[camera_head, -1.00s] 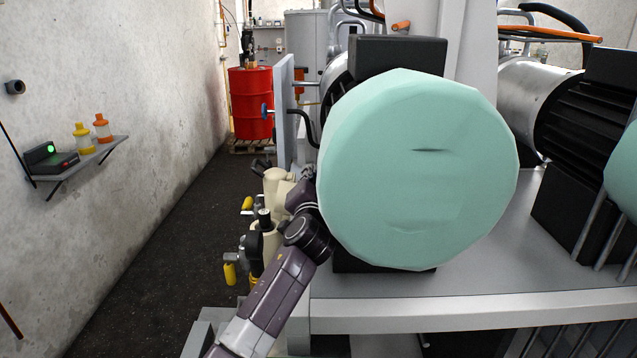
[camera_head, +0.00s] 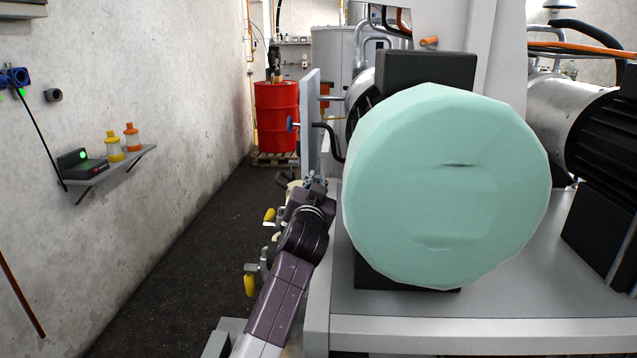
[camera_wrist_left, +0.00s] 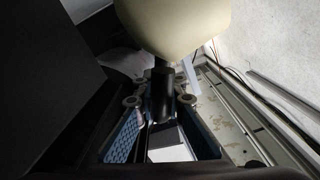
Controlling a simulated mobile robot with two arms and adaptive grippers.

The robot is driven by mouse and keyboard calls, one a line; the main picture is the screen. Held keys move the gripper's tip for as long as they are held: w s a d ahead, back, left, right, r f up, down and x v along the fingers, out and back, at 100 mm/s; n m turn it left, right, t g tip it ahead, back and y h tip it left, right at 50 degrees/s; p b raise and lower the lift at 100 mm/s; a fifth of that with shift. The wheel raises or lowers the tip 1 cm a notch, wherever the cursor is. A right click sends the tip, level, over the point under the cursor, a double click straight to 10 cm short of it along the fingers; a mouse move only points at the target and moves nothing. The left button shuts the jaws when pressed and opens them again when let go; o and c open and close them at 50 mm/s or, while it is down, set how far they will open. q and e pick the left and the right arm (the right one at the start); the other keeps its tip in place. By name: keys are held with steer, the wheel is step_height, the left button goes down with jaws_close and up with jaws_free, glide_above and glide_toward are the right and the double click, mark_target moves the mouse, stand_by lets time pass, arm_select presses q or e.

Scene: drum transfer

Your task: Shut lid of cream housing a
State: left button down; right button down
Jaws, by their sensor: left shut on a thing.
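My left gripper (camera_head: 315,184) reaches forward beside the pale green motor cover, over the row of cream housings. In the left wrist view its fingers (camera_wrist_left: 160,101) are closed around a dark, post-like part (camera_wrist_left: 162,88) directly below a rounded cream body (camera_wrist_left: 175,24). The dark part appears to be a handle of the cream housing; its lid and hinge cannot be made out. In the head view only small bits of cream housing (camera_head: 282,183) show beside my arm, which hides most of it. My right gripper is not in view.
The large pale green cover (camera_head: 450,190) is close on the right, above a grey bench (camera_head: 480,325). A grey upright panel (camera_head: 310,115) stands just beyond the gripper. Yellow handles (camera_head: 250,284) hang left of my arm. The dark floor aisle is clear towards a red drum (camera_head: 277,115).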

arm_select(q)
steer(key=c, duration=2)
jaws_free()
steer(key=shift+a, duration=0.1)
steer(key=shift+o, duration=0.2)
steer(key=s, duration=1.2)
